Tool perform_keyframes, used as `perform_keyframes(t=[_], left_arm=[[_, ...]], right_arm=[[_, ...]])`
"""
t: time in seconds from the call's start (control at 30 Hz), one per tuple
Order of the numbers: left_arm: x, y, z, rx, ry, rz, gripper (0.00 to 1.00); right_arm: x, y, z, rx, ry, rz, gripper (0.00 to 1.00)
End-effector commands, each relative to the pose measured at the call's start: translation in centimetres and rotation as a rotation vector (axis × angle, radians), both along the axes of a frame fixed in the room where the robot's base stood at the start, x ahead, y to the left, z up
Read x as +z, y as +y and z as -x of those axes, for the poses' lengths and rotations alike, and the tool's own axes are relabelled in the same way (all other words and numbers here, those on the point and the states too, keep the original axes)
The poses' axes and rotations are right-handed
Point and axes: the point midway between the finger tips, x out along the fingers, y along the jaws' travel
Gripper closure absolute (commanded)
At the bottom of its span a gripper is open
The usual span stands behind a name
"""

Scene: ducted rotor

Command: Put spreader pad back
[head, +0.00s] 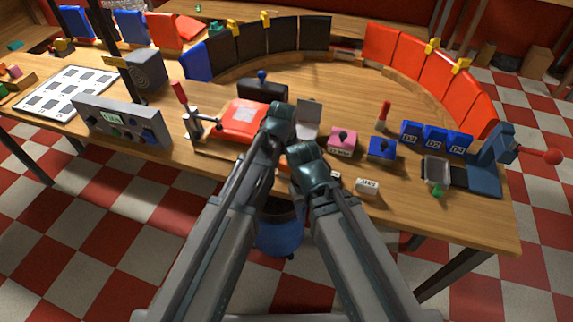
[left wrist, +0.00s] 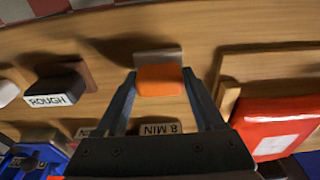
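An orange pad (left wrist: 159,80) with a grey-brown plate (left wrist: 158,58) behind it sits between the fingertips of my left gripper (left wrist: 159,84) in the left wrist view. Both fingers lie close against its sides, so the gripper looks shut on it. It is low over the wooden table; I cannot tell whether it touches the wood. In the head view my left gripper (head: 280,118) is over the table beside the red tray, and its wrist hides the fingers and pad. My right gripper (head: 309,168) is near the table's front edge, its fingers hidden under the wrist.
A red pad on a wooden base (head: 245,120) and a red-handled clamp (head: 190,110) stand left of my left gripper. Pink (head: 342,140) and blue (head: 382,148) blocks stand to the right. A block labelled ROUGH (left wrist: 52,92) shows in the wrist view. A blue bucket (head: 280,232) is below the edge.

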Motion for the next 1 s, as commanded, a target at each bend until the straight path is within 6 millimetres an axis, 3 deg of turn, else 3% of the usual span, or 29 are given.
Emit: perform_keyframes(t=[0.03,0.1,0.57,0.77,1.0], left_arm=[[0.0,0.0,0.0,0.0,0.0,0.001,0.15],[0.0,0.0,0.0,0.0,0.0,0.001,0.03],[0.6,0.0,0.0,0.0,0.0,0.001,0.03],[2.3,0.1,0.2,0.0,0.0,0.001,0.03],[5.8,0.2,0.6,0.0,0.0,0.001,0.03]], right_arm=[[0.0,0.0,0.0,0.0,0.0,0.0,0.5],[0.0,0.0,0.0,0.0,0.0,0.0,0.5],[0.6,0.0,0.0,0.0,0.0,0.0,0.5],[2.3,0.0,0.0,0.0,0.0,0.0,0.5],[5.8,0.0,0.0,0.0,0.0,0.0,0.5]])
